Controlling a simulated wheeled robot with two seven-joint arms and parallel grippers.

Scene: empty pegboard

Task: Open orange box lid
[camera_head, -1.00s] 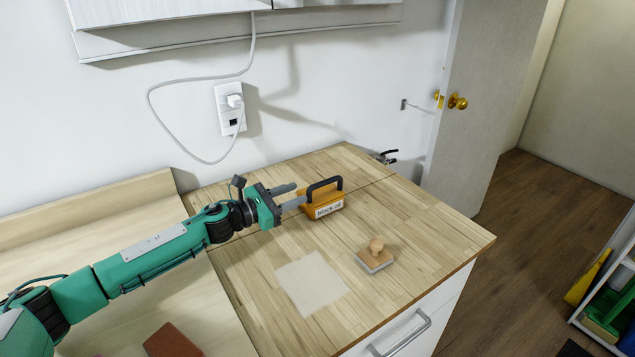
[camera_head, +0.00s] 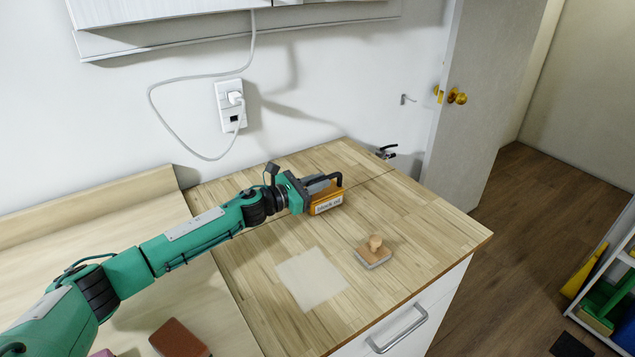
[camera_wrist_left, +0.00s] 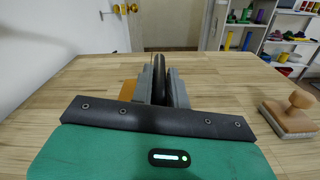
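The orange box (camera_head: 327,205) stands on the wooden countertop, with a white label on its front and a dark arched handle (camera_head: 339,179) on top. My left gripper (camera_head: 325,182) is at the handle, reaching in from the left. In the left wrist view, the two grey fingers sit close on either side of the dark handle (camera_wrist_left: 160,75) and look shut on it. A bit of the box's orange (camera_wrist_left: 128,90) shows left of the fingers; the rest is hidden there. The box looks closed. My right gripper is not in view.
A wooden-knobbed stamp or block (camera_head: 374,252) stands to the right and nearer on the counter. A pale square (camera_head: 311,278) lies flat nearby. A reddish-brown block (camera_head: 180,339) lies at the front left. The wall with an outlet (camera_head: 231,105) is behind.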

